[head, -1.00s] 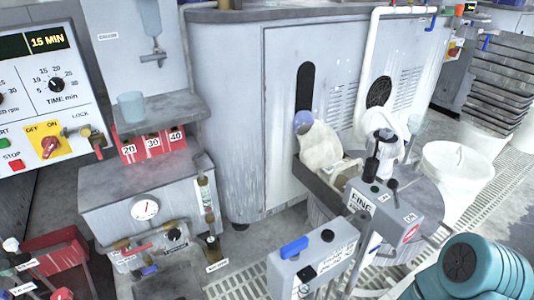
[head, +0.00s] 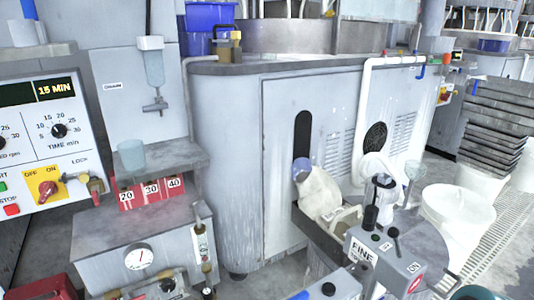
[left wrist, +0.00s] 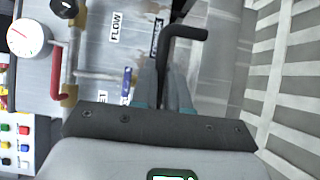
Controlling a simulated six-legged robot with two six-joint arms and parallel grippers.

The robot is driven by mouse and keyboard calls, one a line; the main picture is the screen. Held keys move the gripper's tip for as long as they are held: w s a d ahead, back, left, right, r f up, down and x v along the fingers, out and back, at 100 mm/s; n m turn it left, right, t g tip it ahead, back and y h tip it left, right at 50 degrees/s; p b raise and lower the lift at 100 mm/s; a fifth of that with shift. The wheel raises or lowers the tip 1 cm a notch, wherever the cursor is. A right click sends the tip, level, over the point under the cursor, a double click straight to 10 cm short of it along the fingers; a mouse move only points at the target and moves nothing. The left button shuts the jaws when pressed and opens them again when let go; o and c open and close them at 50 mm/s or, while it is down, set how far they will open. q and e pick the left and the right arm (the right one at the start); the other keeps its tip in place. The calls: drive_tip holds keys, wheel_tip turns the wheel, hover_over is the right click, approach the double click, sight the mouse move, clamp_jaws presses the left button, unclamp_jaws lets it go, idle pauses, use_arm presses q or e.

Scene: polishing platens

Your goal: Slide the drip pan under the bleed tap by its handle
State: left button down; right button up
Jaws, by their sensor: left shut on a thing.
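In the left wrist view my left gripper (left wrist: 166,92) has its two teal-edged fingers closed together on a black bent handle (left wrist: 186,34). The handle runs up from between the fingers and turns to the right. I cannot make out the body of the drip pan behind my gripper. The head view does not show my left gripper or the handle. At its bottom edge a dark knob on a fitting (head: 208,292) is cut off, and I cannot tell if it is the bleed tap. My right gripper is in neither view.
The gauge box (head: 138,257) stands at lower left in the head view. A control box marked FINE (head: 375,258) and white tubs (head: 460,208) are on the right. The left wrist view shows a red lever (left wrist: 58,82), pipes with brass fittings, and striped floor grating (left wrist: 285,85).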

use_arm(q)
drive_tip(key=shift+w+a, duration=0.35)
drive_tip(key=shift+w, duration=0.15)
drive_tip(key=c, duration=1.1)
unclamp_jaws()
drive_tip(key=shift+o, duration=0.2)
drive_tip(key=shift+s, duration=0.2)
